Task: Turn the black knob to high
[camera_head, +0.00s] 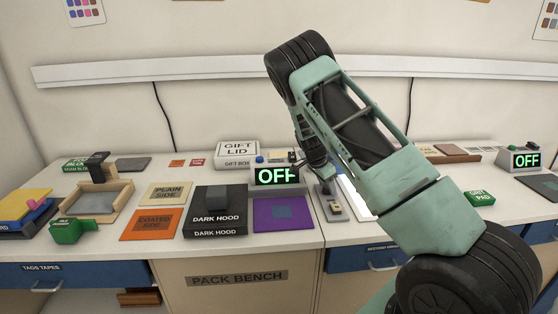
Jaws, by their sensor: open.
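I cannot clearly pick out a black knob; it may be hidden behind my arm or too small to tell. A control box with a green OFF display (276,176) stands on the bench left of my gripper, with a small blue part on top. A second box with an OFF display (526,161) stands at the far right. My gripper (321,178) is dark and small in the view, pointing down over the bench just right of the first display. It is open, and I see nothing between its jaws. My arm covers much of the bench behind it.
A small grey plate (333,204) lies below my gripper. A dark hood box (214,224), a purple mat (283,221) and a gift box (237,153) stand to the left. A green grit pad (479,198) lies right of my arm. Blue drawers (85,274) line the bench front.

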